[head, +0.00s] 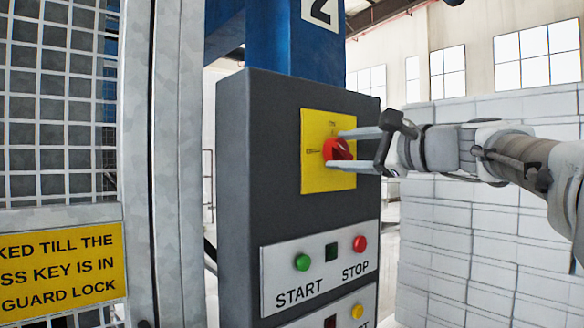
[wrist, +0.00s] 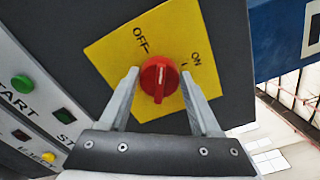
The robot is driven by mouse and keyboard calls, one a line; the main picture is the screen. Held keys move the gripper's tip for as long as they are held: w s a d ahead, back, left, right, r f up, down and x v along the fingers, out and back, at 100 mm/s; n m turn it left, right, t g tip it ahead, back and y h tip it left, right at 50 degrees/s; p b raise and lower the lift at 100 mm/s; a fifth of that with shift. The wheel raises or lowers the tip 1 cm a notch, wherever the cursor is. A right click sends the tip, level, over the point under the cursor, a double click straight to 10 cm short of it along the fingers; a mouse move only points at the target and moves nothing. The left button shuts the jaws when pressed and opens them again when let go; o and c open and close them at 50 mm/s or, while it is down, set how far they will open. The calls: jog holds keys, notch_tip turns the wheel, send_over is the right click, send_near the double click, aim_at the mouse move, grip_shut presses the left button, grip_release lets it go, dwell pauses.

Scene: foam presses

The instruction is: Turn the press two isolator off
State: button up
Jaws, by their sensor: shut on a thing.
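The press two isolator is a red rotary knob (head: 338,150) on a yellow plate (head: 314,180), on the dark grey control box under the "2" sign. In the wrist view the knob (wrist: 158,80) sits between the fingertips. Its grip bar runs roughly up and down there, and seems to point between the OFF mark at upper left and the ON mark at upper right. My gripper (head: 345,149) reaches in from the right, one finger above the knob and one below. It is shut on the knob; the fingers (wrist: 160,76) also show in the wrist view.
Below the isolator is a panel with a green START button (head: 302,262) and a red STOP button (head: 360,244); a yellow button (head: 357,311) is lower. A mesh guard (head: 60,110) with a yellow notice (head: 60,262) stands left. A pale block wall (head: 450,250) is behind my arm.

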jog(key=n+b, duration=0.2)
jog(key=n, duration=0.1)
jog(key=shift+f+n+b, duration=0.3)
jog(key=shift+r+n+b, duration=0.1)
jog(key=shift+n+b, duration=0.7)
jog(key=shift+n, duration=0.4)
jog(key=o, duration=1.4)
jog(key=shift+c, duration=0.2)
jog(key=shift+s, duration=0.1)
